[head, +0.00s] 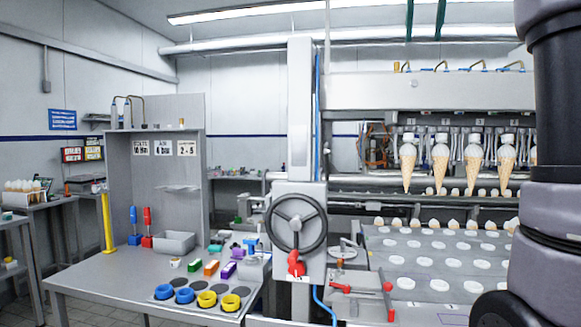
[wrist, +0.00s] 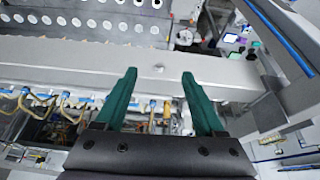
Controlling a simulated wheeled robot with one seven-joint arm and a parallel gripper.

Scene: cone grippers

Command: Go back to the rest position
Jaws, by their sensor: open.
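My gripper (wrist: 158,100) shows in the wrist view with its two green fingers spread apart and nothing between them. It is in front of a grey machine beam (wrist: 60,55). In the head view, two green finger-like parts hang at the top edge above the machine, and a large part of my arm fills the right side. Several ice cream cones (head: 441,160) hang in a row on the machine at the right. The right end of the row is hidden behind my arm.
A perforated tray (head: 425,262) lies below the cones. A handwheel (head: 296,223) stands on the machine's column. The grey workbench (head: 100,280) at the left carries colored rings (head: 207,300), a grey bin (head: 175,242) and small colored blocks. Pipes and hoses (wrist: 70,105) run close to my fingers.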

